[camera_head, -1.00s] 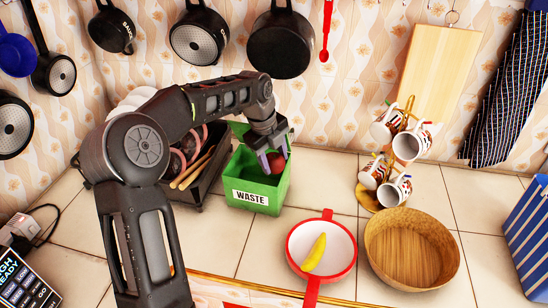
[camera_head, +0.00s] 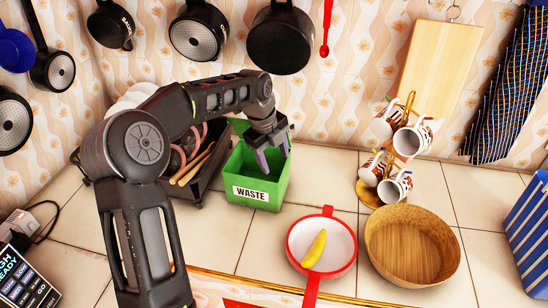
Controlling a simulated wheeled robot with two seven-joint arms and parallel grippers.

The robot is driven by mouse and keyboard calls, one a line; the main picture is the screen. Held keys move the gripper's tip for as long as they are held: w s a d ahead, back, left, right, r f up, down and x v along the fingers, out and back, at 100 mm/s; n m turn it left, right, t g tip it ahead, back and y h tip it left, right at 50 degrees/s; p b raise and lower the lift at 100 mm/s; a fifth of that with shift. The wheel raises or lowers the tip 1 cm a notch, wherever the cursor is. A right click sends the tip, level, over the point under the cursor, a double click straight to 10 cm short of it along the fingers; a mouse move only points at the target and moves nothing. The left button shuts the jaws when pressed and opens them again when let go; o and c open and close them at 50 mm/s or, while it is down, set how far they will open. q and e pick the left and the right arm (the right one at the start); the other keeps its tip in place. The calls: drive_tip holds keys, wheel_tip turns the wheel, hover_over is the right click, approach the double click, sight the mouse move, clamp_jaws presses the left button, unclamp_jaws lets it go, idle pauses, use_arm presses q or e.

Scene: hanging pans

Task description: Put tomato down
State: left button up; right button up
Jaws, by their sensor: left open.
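My left gripper (camera_head: 273,160) is over the green waste bin (camera_head: 255,193), with its fingers pointing down into the bin's mouth. The fingers are apart and I see nothing between them. The tomato is not visible now; the bin's front wall hides its floor. My right gripper is not in view.
A red-rimmed pan (camera_head: 340,240) with a yellow banana (camera_head: 315,249) stands in front, beside a woven basket (camera_head: 411,245). A mug rack (camera_head: 368,192) stands behind them. A dark dish rack (camera_head: 205,185) is left of the bin. Pans (camera_head: 279,40) hang on the wall.

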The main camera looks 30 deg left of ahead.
use_arm(q)
drive_tip(key=v, duration=0.8)
drive_tip(key=shift+r, duration=0.2)
idle(0.6)
